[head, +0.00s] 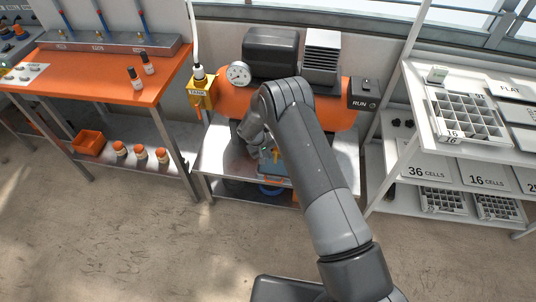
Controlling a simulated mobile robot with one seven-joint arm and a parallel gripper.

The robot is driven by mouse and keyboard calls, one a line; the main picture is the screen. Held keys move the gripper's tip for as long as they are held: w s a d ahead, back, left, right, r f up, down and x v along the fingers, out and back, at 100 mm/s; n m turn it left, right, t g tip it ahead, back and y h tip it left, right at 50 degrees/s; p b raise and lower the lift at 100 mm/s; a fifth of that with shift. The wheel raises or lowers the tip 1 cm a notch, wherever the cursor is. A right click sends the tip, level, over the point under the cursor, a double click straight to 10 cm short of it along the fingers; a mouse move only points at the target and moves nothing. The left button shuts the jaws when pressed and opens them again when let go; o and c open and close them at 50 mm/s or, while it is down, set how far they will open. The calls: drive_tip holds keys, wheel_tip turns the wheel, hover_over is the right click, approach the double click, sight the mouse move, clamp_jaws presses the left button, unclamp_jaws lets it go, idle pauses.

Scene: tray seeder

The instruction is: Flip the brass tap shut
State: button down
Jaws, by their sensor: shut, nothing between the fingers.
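My arm reaches from the bottom right toward the seeder, an orange machine (213,104) on a metal stand. My gripper (258,150) is below the machine's front edge, small and partly covered by my own arm; it is shut and empty. A small yellow piece (277,155) shows right of it, in front of a blue surface (271,167). I cannot tell whether this piece is the brass tap, its lever or a marking. No tap is clearly seen, and contact with my gripper cannot be made out.
A yellow box (202,92) and a round gauge (238,74) are at the machine's left; a RUN box (363,94) is at its right. An orange bench (95,72) stands left, a white shelf (400,120) with cell trays right. The floor in front is clear.

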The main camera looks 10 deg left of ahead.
drive_tip(key=shift+d+r+y, duration=0.1)
drive_tip(key=shift+d+y, duration=0.4)
drive_tip(key=shift+y, duration=0.1)
drive_tip(key=shift+d+r+y, duration=0.1)
drive_tip(key=shift+d+y, duration=0.55)
drive_tip(key=shift+y, duration=0.25)
drive_tip(key=d+f+m+y, duration=0.1)
drive_tip(key=d+f+y, duration=0.1)
drive_tip(key=d+y, duration=0.4)
drive_tip(key=y, duration=0.3)
drive_tip(key=shift+f, duration=0.4)
drive_tip(key=shift+a, duration=0.1)
drive_tip(key=shift+a+f, duration=0.25)
drive_tip(key=shift+a, duration=0.4)
